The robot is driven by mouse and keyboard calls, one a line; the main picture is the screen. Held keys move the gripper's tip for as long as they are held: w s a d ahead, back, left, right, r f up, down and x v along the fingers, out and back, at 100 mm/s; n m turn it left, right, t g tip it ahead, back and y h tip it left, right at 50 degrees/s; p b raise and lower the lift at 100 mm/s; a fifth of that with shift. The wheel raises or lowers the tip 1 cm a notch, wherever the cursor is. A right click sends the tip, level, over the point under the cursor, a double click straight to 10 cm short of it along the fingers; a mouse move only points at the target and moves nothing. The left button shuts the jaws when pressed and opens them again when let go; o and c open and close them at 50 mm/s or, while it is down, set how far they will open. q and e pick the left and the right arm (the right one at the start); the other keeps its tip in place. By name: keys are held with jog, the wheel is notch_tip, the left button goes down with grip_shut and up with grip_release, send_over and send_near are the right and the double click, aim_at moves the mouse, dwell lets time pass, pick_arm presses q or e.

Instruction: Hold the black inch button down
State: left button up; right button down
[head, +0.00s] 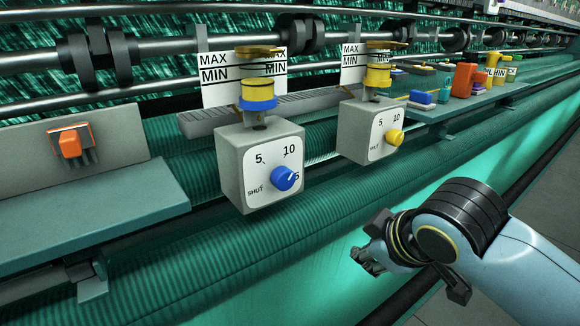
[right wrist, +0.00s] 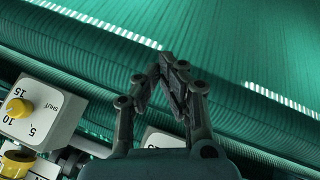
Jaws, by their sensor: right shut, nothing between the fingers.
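I cannot make out a black inch button in either view. My right gripper (head: 364,262) hangs low at the right in the head view, over the green netting and clear of the control boxes. In the right wrist view its fingers (right wrist: 168,62) are closed together with nothing between them, against a background of netting. A pale piece partly shows behind the gripper there, too hidden to identify. My left gripper is not in view.
A grey box with a blue knob (head: 284,178) and one with a yellow knob (head: 394,137) stand mid-view. An orange switch (head: 70,143) sits on the left panel. Several small coloured items, including an orange block (head: 464,80), stand on the far ledge. Bars and rollers run behind.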

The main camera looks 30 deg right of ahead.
jog(key=w+d+r+n+t, duration=0.1)
jog(key=w+r+n+t, duration=0.3)
jog(key=r, duration=0.8)
jog(key=w+d+r+n+t+h, duration=0.1)
jog(key=w+r+n+t, duration=0.3)
jog(key=r, duration=0.8)
jog(key=w+d+r+n+t, duration=0.1)
jog(key=w+r+n+t, duration=0.15)
jog(key=w+r, duration=0.65)
jog(key=s+a+r+n+t+y, duration=0.1)
jog(key=s+r+n+t+y, duration=0.2)
jog(key=r, duration=0.7)
jog(key=s+a+r+n+t+y, duration=0.1)
jog(key=s+r+n+t+y, duration=0.1)
jog(key=r+n, duration=0.6)
jog(key=s+a+r+n+t+y, duration=0.1)
jog(key=s+r+n+t+y, duration=0.2)
jog(key=r, duration=1)
jog(key=shift+s+a+n+t+y+p, duration=0.3)
jog(key=shift+s+n+t+p, duration=0.2)
jog(key=shift+n, duration=0.65)
jog(key=shift+d, duration=0.1)
jog(key=w+p, duration=0.8)
jog(key=w, duration=0.1)
jog(key=shift+a+p, duration=0.35)
jog(key=shift+a, duration=0.05)
